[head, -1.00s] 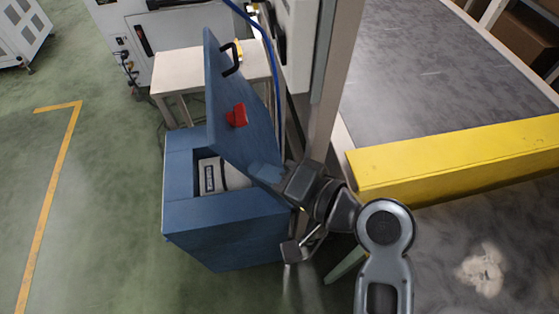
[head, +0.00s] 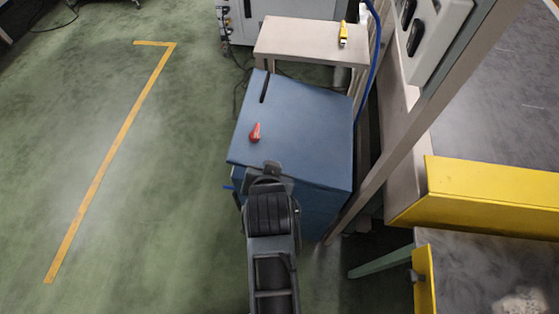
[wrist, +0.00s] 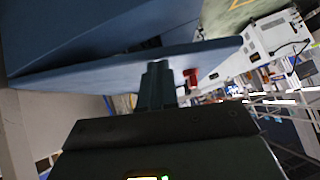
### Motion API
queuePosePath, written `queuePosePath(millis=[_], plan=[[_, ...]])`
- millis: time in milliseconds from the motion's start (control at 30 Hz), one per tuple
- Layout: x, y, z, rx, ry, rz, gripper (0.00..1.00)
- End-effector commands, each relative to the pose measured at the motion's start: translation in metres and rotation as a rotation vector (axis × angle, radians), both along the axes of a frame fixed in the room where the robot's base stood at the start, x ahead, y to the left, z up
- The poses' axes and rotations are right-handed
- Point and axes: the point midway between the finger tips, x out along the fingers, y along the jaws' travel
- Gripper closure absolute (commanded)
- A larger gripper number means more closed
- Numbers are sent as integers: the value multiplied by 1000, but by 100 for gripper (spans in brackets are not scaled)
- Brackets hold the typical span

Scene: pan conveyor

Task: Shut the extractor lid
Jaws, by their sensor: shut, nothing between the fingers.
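The blue extractor lid (head: 305,125) lies over the top of the blue extractor box (head: 325,212) in the head view, hiding its inside. In the wrist view the lid (wrist: 110,70) shows as a slanted slab, with a dark wedge-shaped gap between it and the box (wrist: 70,28), so it looks slightly ajar. A red latch (head: 255,132) and a dark handle (head: 264,88) are on the lid's top. My gripper (head: 270,168) is shut and empty at the lid's near edge. In the wrist view its fingers (wrist: 158,72) reach the lid's face; exact contact is unclear.
A pale table (head: 310,42) with a yellow item (head: 343,35) stands behind the box. A grey post (head: 400,145), a blue cable (head: 372,60) and a yellow conveyor guard (head: 490,195) are at the right. Green floor at the left is clear.

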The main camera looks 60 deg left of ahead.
Motion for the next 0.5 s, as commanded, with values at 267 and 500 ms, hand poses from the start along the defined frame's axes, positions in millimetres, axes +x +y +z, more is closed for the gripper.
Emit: queuePosePath(millis=[267, 500], plan=[[-9, 8, -44, -97, -112, -2, 100], [-12, 10, -60, -96, -109, 0, 100]])
